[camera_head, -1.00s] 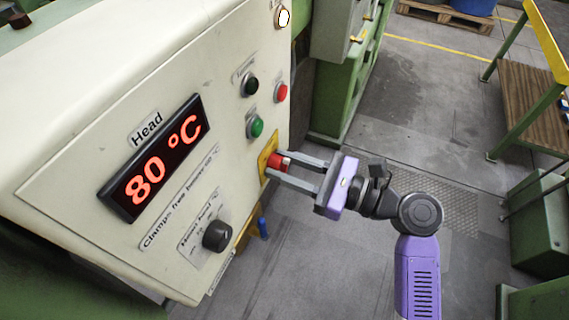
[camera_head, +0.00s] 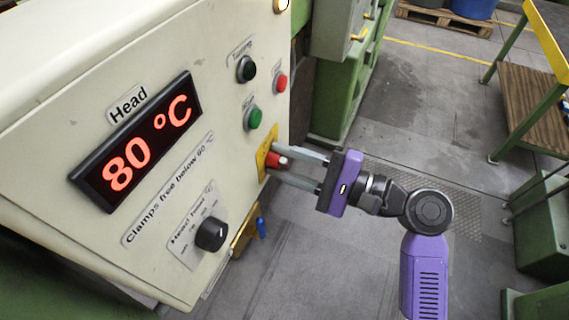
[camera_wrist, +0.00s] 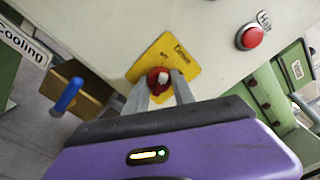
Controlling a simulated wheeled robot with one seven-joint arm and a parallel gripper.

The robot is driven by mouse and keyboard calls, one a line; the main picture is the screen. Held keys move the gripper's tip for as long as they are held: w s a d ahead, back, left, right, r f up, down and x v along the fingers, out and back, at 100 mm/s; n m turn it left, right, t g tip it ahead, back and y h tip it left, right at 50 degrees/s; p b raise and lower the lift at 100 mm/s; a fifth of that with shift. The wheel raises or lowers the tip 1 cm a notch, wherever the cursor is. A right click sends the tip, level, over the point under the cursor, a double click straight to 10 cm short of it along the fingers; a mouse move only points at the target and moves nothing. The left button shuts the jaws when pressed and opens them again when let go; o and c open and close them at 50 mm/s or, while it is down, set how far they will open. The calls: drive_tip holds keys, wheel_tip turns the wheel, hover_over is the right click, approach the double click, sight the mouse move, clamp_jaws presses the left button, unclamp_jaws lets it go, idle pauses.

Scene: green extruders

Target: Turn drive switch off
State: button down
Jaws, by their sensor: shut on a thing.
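The drive switch is a red knob (camera_head: 276,160) on a yellow plate (camera_head: 264,149) at the right edge of the cream panel. My gripper (camera_head: 287,163) reaches it from the right, with its two fingers shut on the knob. In the wrist view the red switch (camera_wrist: 158,80) sits between the fingers (camera_wrist: 160,88), on a tilted yellow label (camera_wrist: 180,58). The fingers hide part of the knob, and its exact setting is hard to tell.
The panel has a display (camera_head: 137,143) reading 80 °C, a black heater knob (camera_head: 211,234), a green button (camera_head: 253,118), a black button (camera_head: 246,69) and a red button (camera_head: 281,84). A blue handle (camera_head: 261,228) sticks out below. Open floor lies to the right.

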drive_tip(key=shift+f+n+b, duration=0.1)
drive_tip(key=shift+n+b, duration=0.45)
drive_tip(key=shift+n, duration=0.65)
drive_tip(key=c, duration=1.1)
unclamp_jaws()
drive_tip(key=shift+o, duration=0.2)
drive_tip(key=b+v, duration=0.1)
drive_tip(key=v, duration=0.7)
